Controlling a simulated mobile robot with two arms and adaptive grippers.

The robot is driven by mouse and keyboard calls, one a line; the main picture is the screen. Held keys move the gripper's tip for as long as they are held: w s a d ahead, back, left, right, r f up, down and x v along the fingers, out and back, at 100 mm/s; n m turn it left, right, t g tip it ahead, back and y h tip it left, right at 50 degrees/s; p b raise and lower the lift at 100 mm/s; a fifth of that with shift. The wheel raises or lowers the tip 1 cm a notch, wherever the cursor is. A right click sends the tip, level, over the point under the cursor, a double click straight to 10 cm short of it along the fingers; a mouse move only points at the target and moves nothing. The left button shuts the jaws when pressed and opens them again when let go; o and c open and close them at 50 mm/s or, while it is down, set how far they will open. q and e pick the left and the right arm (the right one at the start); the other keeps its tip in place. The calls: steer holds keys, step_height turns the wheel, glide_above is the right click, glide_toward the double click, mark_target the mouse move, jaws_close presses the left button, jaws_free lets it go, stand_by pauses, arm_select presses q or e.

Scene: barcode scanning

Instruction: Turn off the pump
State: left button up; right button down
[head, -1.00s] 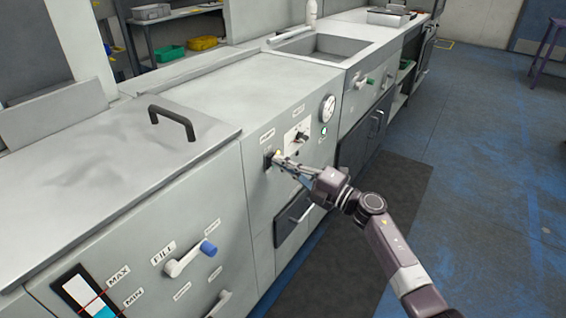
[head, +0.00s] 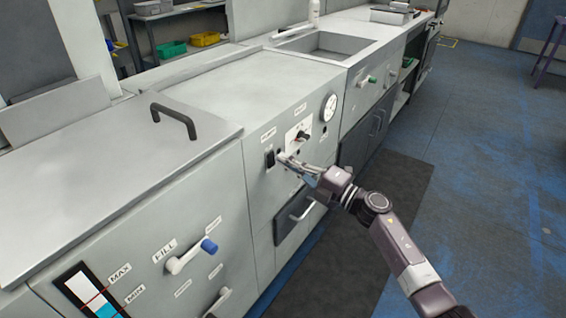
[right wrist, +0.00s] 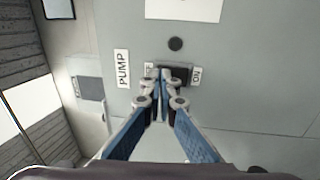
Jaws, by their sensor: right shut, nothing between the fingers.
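The pump switch is a black rocker (head: 269,158) on the grey front panel, below a small label, in the head view. In the right wrist view the dark switch (right wrist: 178,74) sits beside a PUMP label (right wrist: 122,68) and is partly hidden by my fingertips. My right gripper (head: 283,158) is shut and empty, its tips just right of the switch in the head view. In the right wrist view its closed fingers (right wrist: 161,76) overlap the switch; I cannot tell whether they touch it. My left gripper is not in view.
A drawer handle (head: 302,211) juts out below. A blue-tipped FILL lever (head: 208,245) sticks out at the lower left.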

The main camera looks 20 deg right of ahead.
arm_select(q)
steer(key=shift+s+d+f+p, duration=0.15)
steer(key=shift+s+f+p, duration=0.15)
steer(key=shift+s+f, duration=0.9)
arm_select(e)
steer(key=s+d+r, duration=0.2)
steer(key=s+d, duration=0.5)
steer(key=s, duration=0.2)
steer(key=shift+s+d, duration=0.15)
steer(key=shift+s, duration=0.15)
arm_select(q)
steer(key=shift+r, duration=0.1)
arm_select(e)
steer(key=shift+r, duration=0.1)
